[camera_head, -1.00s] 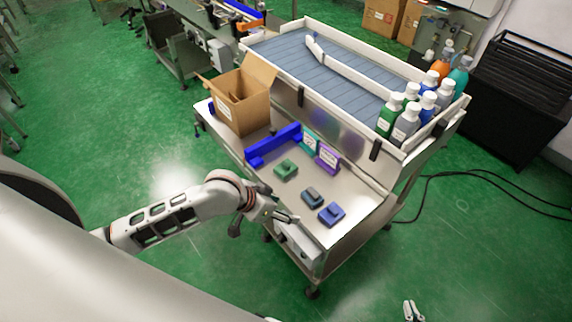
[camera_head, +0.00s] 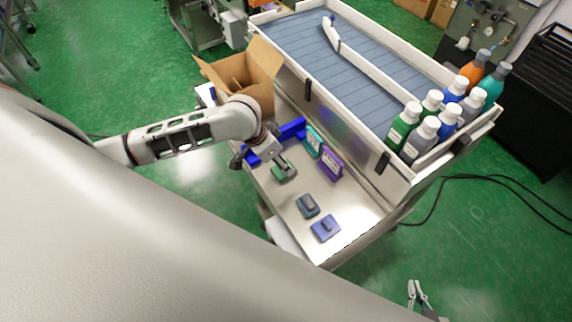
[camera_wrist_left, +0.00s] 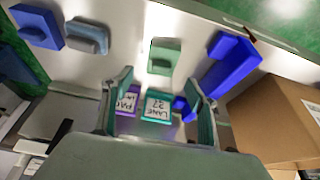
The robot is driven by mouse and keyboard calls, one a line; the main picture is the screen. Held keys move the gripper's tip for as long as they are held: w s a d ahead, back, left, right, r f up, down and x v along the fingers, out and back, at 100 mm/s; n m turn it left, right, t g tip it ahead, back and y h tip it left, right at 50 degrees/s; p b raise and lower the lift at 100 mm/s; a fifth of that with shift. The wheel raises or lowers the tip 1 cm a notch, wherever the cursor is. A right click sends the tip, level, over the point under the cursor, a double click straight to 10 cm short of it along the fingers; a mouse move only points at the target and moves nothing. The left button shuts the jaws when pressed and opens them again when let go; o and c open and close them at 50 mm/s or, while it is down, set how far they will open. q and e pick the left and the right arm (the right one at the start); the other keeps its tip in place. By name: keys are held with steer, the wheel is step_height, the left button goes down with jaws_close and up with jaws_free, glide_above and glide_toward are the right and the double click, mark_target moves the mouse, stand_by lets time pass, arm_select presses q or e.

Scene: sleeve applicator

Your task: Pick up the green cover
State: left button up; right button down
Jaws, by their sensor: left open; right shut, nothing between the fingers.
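The green cover (camera_head: 284,174) lies on the metal bench. It also shows in the left wrist view (camera_wrist_left: 164,57), just beyond the fingers. My left gripper (camera_head: 277,157) hangs over the green cover and hides part of it in the head view. Its two fingers are spread apart and empty in the left wrist view (camera_wrist_left: 160,82), with the cover apart from them. My right gripper (camera_head: 422,298) is shut and empty at the bottom right, over the floor, away from the bench.
A dark blue-grey cover (camera_head: 307,205) and a blue cover (camera_head: 326,229) lie nearer on the bench. A blue bracket (camera_head: 292,129), a teal box (camera_head: 314,141) and a purple box (camera_head: 331,163) stand close behind. An open carton (camera_head: 251,90) and several bottles (camera_head: 404,126) are farther off.

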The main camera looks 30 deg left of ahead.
arm_select(q)
steer(key=shift+x, duration=3.05)
steer(key=shift+s+a+f, duration=0.1)
steer(key=shift+s, duration=0.05)
steer(key=c, duration=1.2)
